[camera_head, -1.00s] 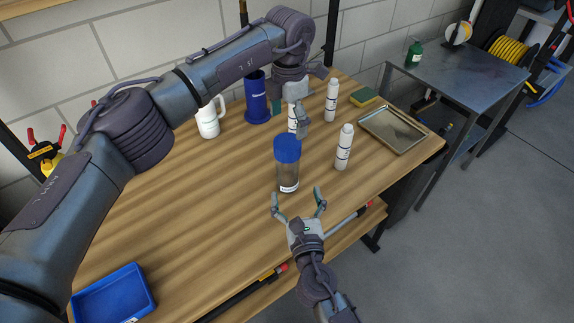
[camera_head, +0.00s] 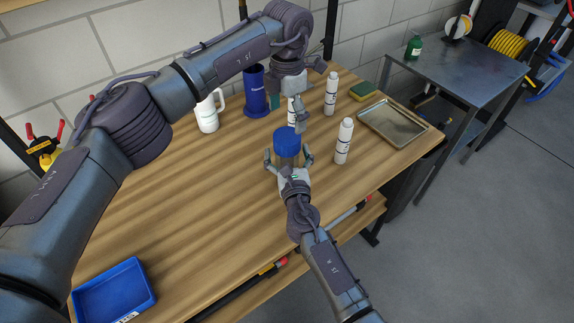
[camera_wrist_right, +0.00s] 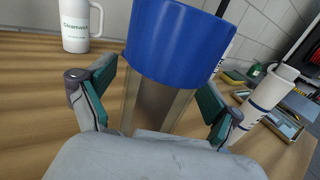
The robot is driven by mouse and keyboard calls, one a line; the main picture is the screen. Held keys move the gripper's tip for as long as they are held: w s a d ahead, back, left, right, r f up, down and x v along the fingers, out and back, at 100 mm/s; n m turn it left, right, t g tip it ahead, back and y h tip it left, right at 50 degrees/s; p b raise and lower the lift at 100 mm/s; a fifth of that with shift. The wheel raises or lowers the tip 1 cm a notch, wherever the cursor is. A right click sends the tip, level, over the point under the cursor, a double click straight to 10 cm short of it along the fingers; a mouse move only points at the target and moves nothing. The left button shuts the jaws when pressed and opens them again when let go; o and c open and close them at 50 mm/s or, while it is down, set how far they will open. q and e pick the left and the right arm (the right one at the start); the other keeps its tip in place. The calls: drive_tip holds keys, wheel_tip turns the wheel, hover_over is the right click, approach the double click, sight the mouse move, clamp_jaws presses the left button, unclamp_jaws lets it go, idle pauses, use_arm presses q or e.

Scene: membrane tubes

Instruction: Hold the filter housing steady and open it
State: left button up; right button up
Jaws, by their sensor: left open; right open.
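The filter housing, with a blue lid (camera_head: 287,142) and a clear body (camera_head: 287,161), stands upright on the table. My right gripper (camera_head: 287,160) is open, with one finger on each side of the body below the lid. In the right wrist view the lid (camera_wrist_right: 178,40) fills the upper middle, and the body (camera_wrist_right: 157,107) is between the two green-padded fingers, which look apart from it. My left gripper (camera_head: 288,113) is open and points down just behind and above the lid. The housing's lower part is hidden by the right gripper.
White tubes stand behind (camera_head: 331,93) and to the right (camera_head: 344,141) of the housing. A blue cylinder (camera_head: 255,93) and white mug (camera_head: 207,114) are behind left. A metal tray (camera_head: 424,128) and sponge (camera_head: 363,91) are at right, a blue bin (camera_head: 150,292) at front left.

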sight(287, 135)
drive_tip(key=shift+c, duration=0.3)
use_arm(q)
drive_tip(key=shift+s, duration=0.1)
use_arm(e)
drive_tip(key=shift+s, duration=0.1)
drive_tip(key=c, duration=0.5)
clamp_jaws()
use_arm(q)
drive_tip(key=m, duration=1.2)
drive_tip(key=shift+m, duration=0.4)
drive_tip(key=m, duration=0.6)
drive_tip(key=shift+m, duration=0.3)
drive_tip(key=m, duration=0.7)
drive_tip(key=shift+f+m, duration=0.3)
drive_tip(key=shift+f, duration=3.7)
